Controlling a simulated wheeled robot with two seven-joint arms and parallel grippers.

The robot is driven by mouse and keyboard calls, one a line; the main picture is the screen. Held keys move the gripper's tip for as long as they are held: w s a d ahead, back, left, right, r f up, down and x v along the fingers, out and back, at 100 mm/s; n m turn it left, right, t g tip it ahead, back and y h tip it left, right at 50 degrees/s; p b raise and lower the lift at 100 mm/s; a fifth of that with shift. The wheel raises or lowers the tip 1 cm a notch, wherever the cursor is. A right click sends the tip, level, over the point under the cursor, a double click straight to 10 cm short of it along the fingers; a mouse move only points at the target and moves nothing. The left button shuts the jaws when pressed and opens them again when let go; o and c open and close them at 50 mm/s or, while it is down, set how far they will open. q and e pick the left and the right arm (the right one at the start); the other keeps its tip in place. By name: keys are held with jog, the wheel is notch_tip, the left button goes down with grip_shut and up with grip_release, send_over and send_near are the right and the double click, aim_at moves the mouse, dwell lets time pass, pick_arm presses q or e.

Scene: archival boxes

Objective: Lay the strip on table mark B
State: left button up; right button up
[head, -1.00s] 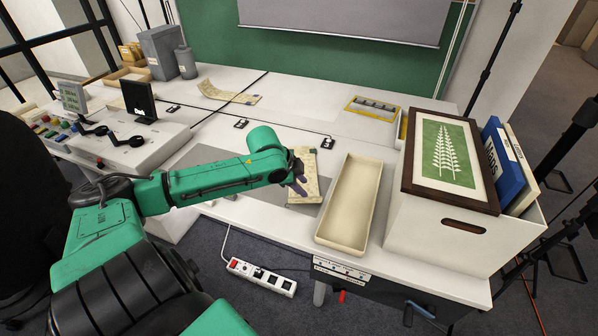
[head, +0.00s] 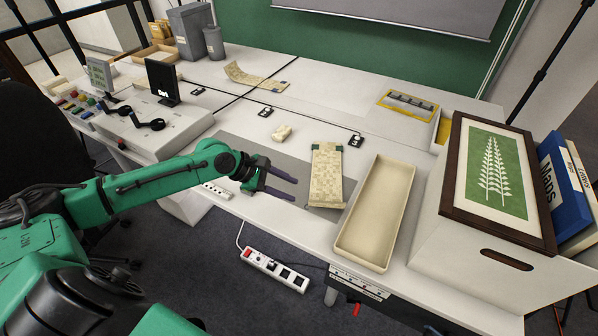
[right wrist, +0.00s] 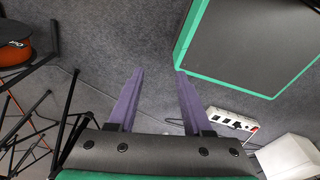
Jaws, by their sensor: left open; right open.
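A beige patterned strip (head: 326,178) with dark teal corner pieces lies on the grey mat (head: 232,150) on the table, left of the long cream tray. A second, similar strip (head: 255,80) lies farther back with its left end curled up. My left gripper (head: 296,191) is open and empty, just left of the near strip and apart from it. Small black table marks (head: 265,112) with pale signs lie along the dark lines; their letters are too small to read. My right gripper (right wrist: 160,72) is open and empty over the carpet in the right wrist view.
The cream tray (head: 375,212) is empty. A white box (head: 480,250) with a framed fern picture (head: 492,170) on it stands at the right. A small beige block (head: 282,133) lies behind the mat. A yellow-edged holder (head: 408,103) is at the back right. A power strip (head: 275,270) lies on the floor.

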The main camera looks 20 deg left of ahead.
aim_at(323, 202)
pick_arm(q)
jog(key=shift+n, duration=0.3)
jog(key=x, duration=0.7)
jog(key=p+x, duration=0.1)
jog(key=x, duration=0.6)
jog(key=shift+d, duration=0.45)
jog(key=shift+r, duration=0.1)
grip_shut()
pick_arm(e)
jog(key=shift+s+r, duration=0.45)
jog(key=shift+s, duration=0.15)
